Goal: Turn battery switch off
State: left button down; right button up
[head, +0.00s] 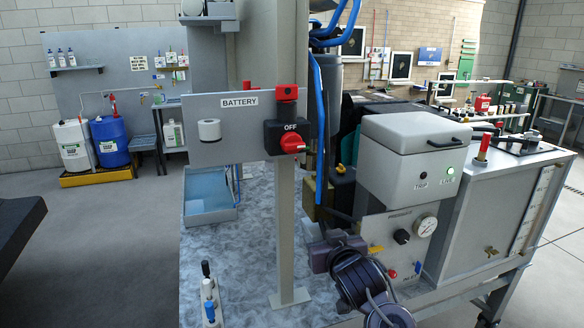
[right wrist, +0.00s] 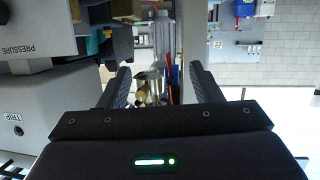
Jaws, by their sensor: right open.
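The battery switch is a black box (head: 272,136) with a red rotary knob (head: 292,143) and an "OFF" mark above the knob. It sits at the right end of a grey panel (head: 215,150) labelled "BATTERY", on a post. The knob's exact setting is too small to tell. My right gripper (head: 333,238) is below and to the right of the switch, apart from it. In the right wrist view its two dark fingers (right wrist: 163,82) are spread wide with nothing between them. I cannot make out the switch there. My left gripper is not in view.
A grey box with "TRIP" and a green light (head: 412,160) stands right of the switch, above a gauge (head: 426,226). Blue hoses (head: 319,125) hang just right of the switch. A red block (head: 288,92) sits above it.

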notch_tip(320, 180, up, 11)
jog(key=s+a+t+p, duration=0.1)
jog(key=s+a, duration=0.1)
jog(key=s, duration=0.1)
jog(key=n+t+y+p, duration=0.1)
jog(key=t+y+p, duration=0.1)
jog(key=y, duration=0.1)
send_near(296, 149)
jog(key=w, duration=0.2)
jog(key=x, duration=0.2)
jog(key=p+x, duration=0.1)
jog(key=x, duration=0.1)
jog(key=p+x, duration=0.1)
jog(key=x, duration=0.1)
jog(key=shift+w+a+r, duration=0.15)
jog(key=shift+a+r, duration=0.15)
jog(key=shift+a, duration=0.15)
pick_arm(q)
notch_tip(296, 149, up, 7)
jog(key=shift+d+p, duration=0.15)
jog(key=shift+p, duration=0.25)
pick_arm(e)
jog(key=shift+w+a+f, duration=0.15)
jog(key=shift+w+a, duration=0.1)
jog(key=shift+w, duration=0.35)
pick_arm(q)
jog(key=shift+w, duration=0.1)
pick_arm(e)
jog(key=c, duration=1)
